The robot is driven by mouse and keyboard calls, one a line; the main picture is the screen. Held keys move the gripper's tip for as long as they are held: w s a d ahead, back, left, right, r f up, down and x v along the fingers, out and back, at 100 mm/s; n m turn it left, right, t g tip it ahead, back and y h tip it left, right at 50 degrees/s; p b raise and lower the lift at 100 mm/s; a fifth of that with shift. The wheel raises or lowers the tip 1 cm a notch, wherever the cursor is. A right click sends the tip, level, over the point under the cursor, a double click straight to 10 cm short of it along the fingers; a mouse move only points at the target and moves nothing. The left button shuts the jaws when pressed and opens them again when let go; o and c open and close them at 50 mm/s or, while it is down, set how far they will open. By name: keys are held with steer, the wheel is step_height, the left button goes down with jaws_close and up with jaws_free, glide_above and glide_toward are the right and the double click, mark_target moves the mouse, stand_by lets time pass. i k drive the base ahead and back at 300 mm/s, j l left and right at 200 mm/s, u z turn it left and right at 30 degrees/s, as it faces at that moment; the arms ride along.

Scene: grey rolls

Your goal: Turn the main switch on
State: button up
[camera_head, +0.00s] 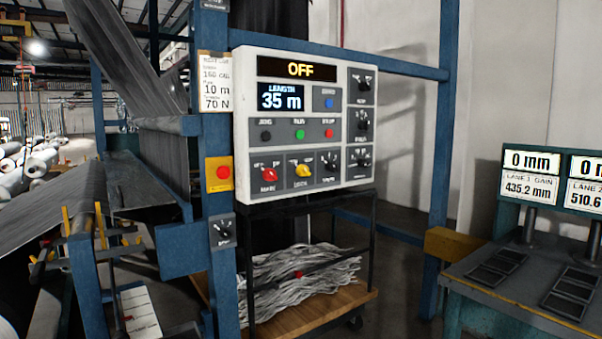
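The white control panel (304,120) is mounted on the blue frame in the middle of the view. Its top display (299,69) reads OFF in yellow letters, and a screen (281,97) below it reads LENGTH 35 m. The red rotary knob (268,175) at the panel's lower left has a label that looks like MAIN. Its exact pointing direction is too small to tell. A yellow knob (303,170) and a black knob (330,162) sit to its right. My gripper is not in view.
A red button on a yellow box (219,173) is left of the panel. A cart (318,310) with grey strips stands below. A teal bench (520,290) with gauges is at right, and a grey fabric machine (80,190) at left. Some floor shows between cart and bench.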

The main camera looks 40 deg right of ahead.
mark_target(270, 174)
steer(key=i+l, duration=0.25)
steer(key=l, duration=0.15)
steer(key=i+l, duration=0.25)
steer(key=l, duration=0.15)
steer(key=i+l, duration=0.25)
steer(key=l+z, duration=0.05)
steer(key=l, duration=0.1)
